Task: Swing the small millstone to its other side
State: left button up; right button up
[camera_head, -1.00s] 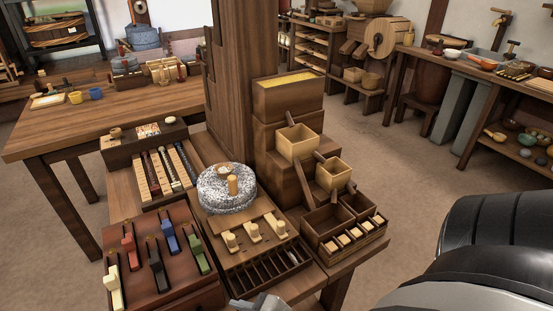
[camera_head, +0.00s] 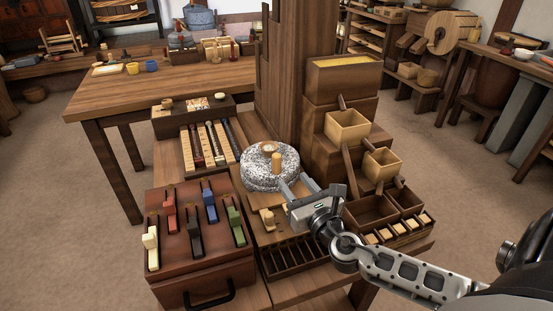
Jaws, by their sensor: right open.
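The small millstone (camera_head: 256,180) is a round, speckled grey-white stone lying flat on the wooden bench at centre. A short upright wooden handle (camera_head: 277,162) stands on its top, toward the near right side. A small pale round piece (camera_head: 268,147) sits at the top, farther back. My right gripper (camera_head: 294,183) reaches in from the lower right. Its two grey fingers are spread, with nothing between them, at the stone's near right edge, close to the handle. Whether a finger touches the stone I cannot tell. My left gripper is not in view.
A box with coloured levers (camera_head: 180,258) stands at the near left. A slotted tray (camera_head: 290,258) lies under my right gripper. Stepped wooden boxes (camera_head: 345,85) and a thick post (camera_head: 295,70) rise close behind and right. A table (camera_head: 170,88) stands behind.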

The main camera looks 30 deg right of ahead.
aim_at(278, 163)
jog(key=w, duration=0.3)
jog(key=w+d, duration=0.1)
jog(key=w, duration=0.6)
jog(key=shift+w+d, duration=0.2)
jog(key=shift+w, duration=0.1)
grip_shut()
